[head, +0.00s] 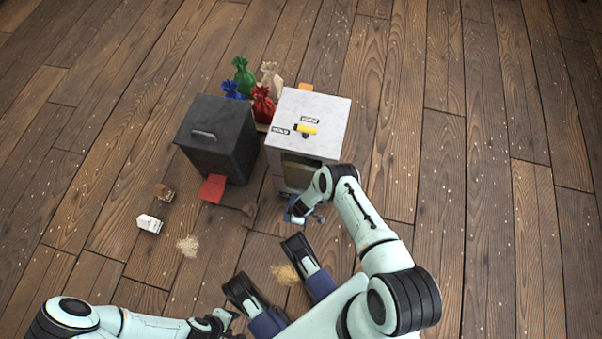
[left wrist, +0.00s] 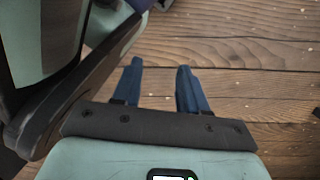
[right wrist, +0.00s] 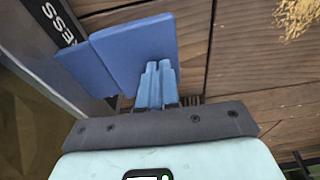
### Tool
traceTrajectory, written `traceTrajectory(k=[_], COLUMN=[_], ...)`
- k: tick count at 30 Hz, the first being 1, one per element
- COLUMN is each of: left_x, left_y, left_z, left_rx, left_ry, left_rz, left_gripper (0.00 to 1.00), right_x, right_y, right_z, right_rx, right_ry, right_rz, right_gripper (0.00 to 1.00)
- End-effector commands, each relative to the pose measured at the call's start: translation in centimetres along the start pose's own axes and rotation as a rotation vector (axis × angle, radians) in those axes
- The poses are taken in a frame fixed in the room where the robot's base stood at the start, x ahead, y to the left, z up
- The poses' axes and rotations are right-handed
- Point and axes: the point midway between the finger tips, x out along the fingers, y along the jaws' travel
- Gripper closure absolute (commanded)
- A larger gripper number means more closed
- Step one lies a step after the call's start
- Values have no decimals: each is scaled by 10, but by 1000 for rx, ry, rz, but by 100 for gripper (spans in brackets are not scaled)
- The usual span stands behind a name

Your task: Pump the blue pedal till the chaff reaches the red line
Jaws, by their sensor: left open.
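The blue pedal (right wrist: 130,48) lies at the foot of the light grey cabinet (head: 311,114); in the head view it shows (head: 289,209) beside my right gripper (head: 306,217). In the right wrist view my right gripper (right wrist: 158,66) has its fingers together, with nothing seen between them, and their tips overlap the pedal's edge; I cannot tell if they touch. The cabinet's front window (head: 301,172) is partly hidden by my right arm. I cannot make out a red line or chaff level. My left gripper (left wrist: 153,83) is open and empty above the floor, low in the head view (head: 226,319).
A black bin (head: 217,141) with a red pedal (head: 212,188) stands left of the cabinet. Several cloth sacks (head: 244,78) stand behind. Two small cartons (head: 149,223) (head: 164,192) and loose chaff piles (head: 187,246) (head: 285,274) lie on the floor. The right side is clear.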

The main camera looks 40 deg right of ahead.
Motion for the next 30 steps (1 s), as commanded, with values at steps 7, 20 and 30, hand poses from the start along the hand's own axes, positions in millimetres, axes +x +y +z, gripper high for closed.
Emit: traceTrajectory(k=[7, 20, 30], left_x=[-19, -51, -81], left_y=[19, 47, 69], left_z=[-21, -49, -64], left_rx=[26, 59, 83], left_ry=[83, 204, 280], left_rz=[36, 91, 132], left_gripper=[57, 57, 57], right_x=[-18, -47, -72], right_y=[0, 1, 1], right_z=[-2, -9, -14], right_rx=[0, 1, -1], right_ry=[-2, 0, 0], right_rz=[0, 2, 2], right_gripper=[100, 100, 100])
